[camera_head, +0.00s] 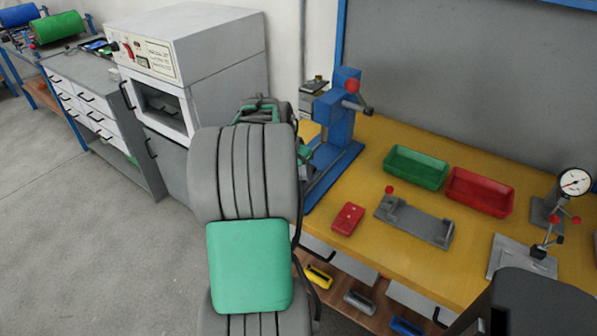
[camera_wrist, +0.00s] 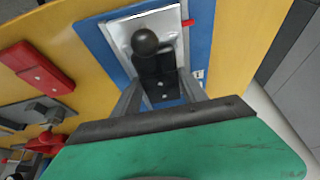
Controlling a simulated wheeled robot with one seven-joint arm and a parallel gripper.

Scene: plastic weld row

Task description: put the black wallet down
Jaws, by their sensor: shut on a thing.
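My gripper (camera_wrist: 160,82) is shut on a black thing in the wrist view, which I take to be the black wallet (camera_wrist: 158,68). It sits between the two fingers, above the blue base (camera_wrist: 98,42) of the press and its light metal plate (camera_wrist: 122,32). I cannot tell whether it touches the plate. In the head view my own arm hides the gripper and the wallet, beside the blue press (camera_head: 335,125) on the yellow bench (camera_head: 385,255).
A dark ball (camera_wrist: 145,41) is close beyond the wallet. A red block (camera_head: 348,218), a grey fixture (camera_head: 415,222), a green bin (camera_head: 415,168) and a red bin (camera_head: 480,192) stand right of the press. A dial gauge stand (camera_head: 545,210) is farther right. Bare bench lies between them.

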